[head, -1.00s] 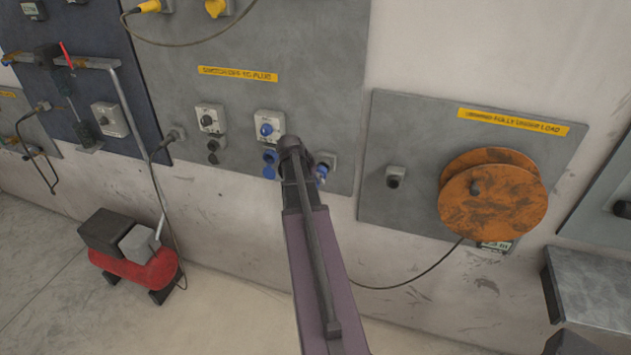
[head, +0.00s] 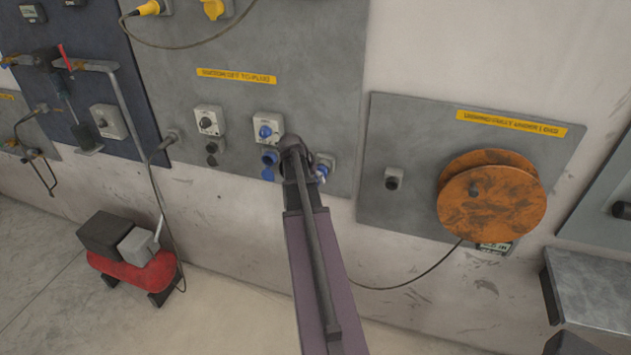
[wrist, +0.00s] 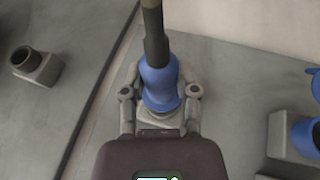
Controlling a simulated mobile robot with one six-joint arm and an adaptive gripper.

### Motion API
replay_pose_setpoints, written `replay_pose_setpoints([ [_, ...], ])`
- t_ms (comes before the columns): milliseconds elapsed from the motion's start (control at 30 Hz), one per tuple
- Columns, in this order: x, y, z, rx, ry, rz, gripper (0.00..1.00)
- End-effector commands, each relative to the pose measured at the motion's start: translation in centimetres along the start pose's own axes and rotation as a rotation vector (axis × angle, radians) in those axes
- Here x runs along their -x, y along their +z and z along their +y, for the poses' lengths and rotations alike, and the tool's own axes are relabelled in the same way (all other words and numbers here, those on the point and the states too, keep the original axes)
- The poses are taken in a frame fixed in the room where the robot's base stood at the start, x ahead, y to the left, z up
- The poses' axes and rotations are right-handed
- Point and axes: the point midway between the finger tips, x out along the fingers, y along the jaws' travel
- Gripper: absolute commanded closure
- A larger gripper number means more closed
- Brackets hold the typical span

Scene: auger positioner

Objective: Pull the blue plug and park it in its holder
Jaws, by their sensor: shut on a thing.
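The blue plug (wrist: 160,85) with its dark cable sits between the fingers of my gripper (wrist: 161,78) in the wrist view, and the gripper is shut on it. The plug's front end is at a grey housing (wrist: 160,117) near the panel's edge; I cannot tell how deep it sits. In the head view a bit of the blue plug (head: 321,171) shows beside the grey housing (head: 326,160), and my arm hides most of the gripper. The blue socket (head: 269,158) with its lid hanging open is to the left. The socket also shows at the right of the wrist view (wrist: 304,135).
A white switch box with a blue knob (head: 267,128) is above the blue socket. Another panel (head: 375,215) to the right bears a small grey socket (head: 393,179) and an orange cable reel (head: 492,205). A red machine (head: 133,275) stands on the floor at left.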

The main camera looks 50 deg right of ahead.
Motion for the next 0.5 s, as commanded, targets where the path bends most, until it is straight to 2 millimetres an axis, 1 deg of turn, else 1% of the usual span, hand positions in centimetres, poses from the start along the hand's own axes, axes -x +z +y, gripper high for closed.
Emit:
replay_pose_setpoints([
  [500, -0.34, -0.90, -0.03, 0.000, 0.000, 0.000, 1.00],
])
